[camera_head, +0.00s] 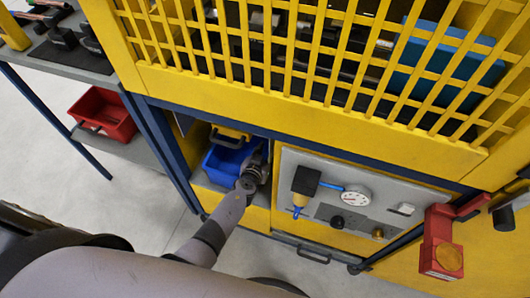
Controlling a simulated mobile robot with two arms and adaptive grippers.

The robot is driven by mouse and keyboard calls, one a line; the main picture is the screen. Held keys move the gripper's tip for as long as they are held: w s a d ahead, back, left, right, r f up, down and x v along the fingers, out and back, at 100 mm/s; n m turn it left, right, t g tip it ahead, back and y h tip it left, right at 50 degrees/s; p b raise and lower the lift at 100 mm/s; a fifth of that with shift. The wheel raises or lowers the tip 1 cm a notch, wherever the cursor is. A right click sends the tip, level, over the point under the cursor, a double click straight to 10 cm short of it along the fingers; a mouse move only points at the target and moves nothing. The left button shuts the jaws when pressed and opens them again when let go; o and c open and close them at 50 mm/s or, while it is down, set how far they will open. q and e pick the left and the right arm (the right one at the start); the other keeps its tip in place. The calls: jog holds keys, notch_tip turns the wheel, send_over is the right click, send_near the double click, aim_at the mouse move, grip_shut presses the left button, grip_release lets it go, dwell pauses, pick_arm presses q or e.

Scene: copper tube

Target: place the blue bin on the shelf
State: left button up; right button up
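The blue bin (222,161) sits in an open compartment low in the yellow machine, left of the grey gauge panel. A yellow part shows above its back edge. My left gripper (260,158) is inside the compartment at the bin's right side, at the end of my grey arm. Its fingers are small and partly hidden, so I cannot tell whether it is open or shut, or whether it touches the bin. A grey shelf (140,152) under the workbench at left carries a red bin (103,114). My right gripper is not in view.
The yellow grille (300,60) overhangs the compartment; a larger blue object (440,68) is behind it. The gauge panel (350,190) is close right of my gripper. A red block (440,245) protrudes further right. The workbench's blue leg (150,125) stands left; floor there is clear.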

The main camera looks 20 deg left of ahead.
pick_arm(q)
jog(key=shift+r, duration=0.2)
jog(key=shift+s+r+p, duration=0.15)
jog(key=shift+s+p, duration=0.2)
jog(key=shift+p, duration=0.05)
jog(key=p+v, duration=0.3)
jog(key=v, duration=0.8)
jog(key=shift+s, duration=0.15)
